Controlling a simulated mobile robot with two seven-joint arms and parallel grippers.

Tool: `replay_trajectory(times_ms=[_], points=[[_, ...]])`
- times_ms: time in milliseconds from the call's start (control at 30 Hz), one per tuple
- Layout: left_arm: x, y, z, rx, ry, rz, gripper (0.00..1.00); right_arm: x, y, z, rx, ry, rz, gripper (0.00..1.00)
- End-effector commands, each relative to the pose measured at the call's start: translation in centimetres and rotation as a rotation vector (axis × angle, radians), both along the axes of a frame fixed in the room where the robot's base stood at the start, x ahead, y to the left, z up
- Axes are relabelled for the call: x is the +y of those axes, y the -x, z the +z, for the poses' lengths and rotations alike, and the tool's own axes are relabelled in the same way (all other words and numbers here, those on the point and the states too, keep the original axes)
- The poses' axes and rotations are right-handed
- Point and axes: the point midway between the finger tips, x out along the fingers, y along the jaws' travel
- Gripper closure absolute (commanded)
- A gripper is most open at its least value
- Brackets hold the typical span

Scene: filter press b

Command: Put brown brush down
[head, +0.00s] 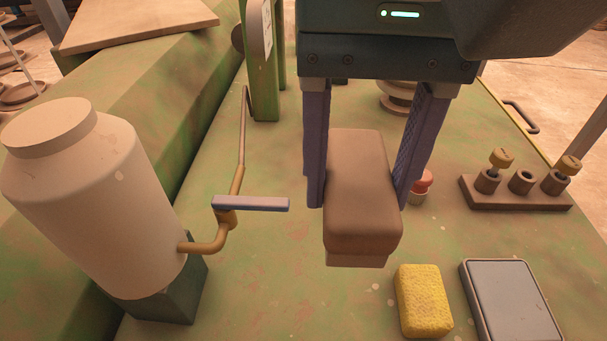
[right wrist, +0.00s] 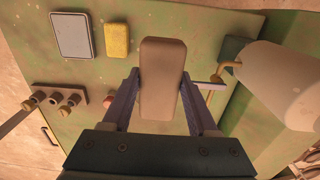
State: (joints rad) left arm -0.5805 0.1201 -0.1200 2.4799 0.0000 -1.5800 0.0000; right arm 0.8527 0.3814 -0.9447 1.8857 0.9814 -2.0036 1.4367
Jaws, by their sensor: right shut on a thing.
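The brown brush (head: 362,205) is a brown block with rounded edges, between the two purple fingers of my right gripper (head: 360,200). The gripper is shut on it. The brush hangs over the green worktop; how high it is above the surface is hard to tell. In the right wrist view the brush (right wrist: 162,80) stands out lengthwise between the fingers of the right gripper (right wrist: 162,85). My left gripper is not in either view.
A yellow sponge (head: 424,301) and a grey pad (head: 511,302) lie at the front right. A rack (head: 515,195) with knobs stands at right. A red-topped piece (head: 421,186) is behind the right finger. A large pale bottle (head: 95,200) and a valve handle (head: 250,203) stand left.

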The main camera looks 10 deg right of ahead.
Motion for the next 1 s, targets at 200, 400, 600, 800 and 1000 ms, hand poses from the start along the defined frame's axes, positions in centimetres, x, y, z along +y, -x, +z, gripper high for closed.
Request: replay_trajectory(times_ms=[200, 400, 600, 800, 1000], points=[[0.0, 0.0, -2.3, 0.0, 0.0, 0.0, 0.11, -0.1, 0.1, -6.6, 0.006, 0.003, -0.002, 1.0], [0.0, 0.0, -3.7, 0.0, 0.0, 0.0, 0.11, -0.1, 0.1, -12.0, 0.003, 0.003, -0.001, 1.0], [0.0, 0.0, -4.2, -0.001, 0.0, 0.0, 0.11, 0.0, 0.0, -14.4, 0.001, 0.002, 0.001, 1.0], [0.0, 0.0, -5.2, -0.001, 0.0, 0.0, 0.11, 0.0, 0.1, -17.2, 0.002, 0.003, 0.001, 1.0], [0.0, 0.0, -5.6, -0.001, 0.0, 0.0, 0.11, 0.0, 0.0, -18.9, -0.001, 0.001, 0.002, 1.0]])
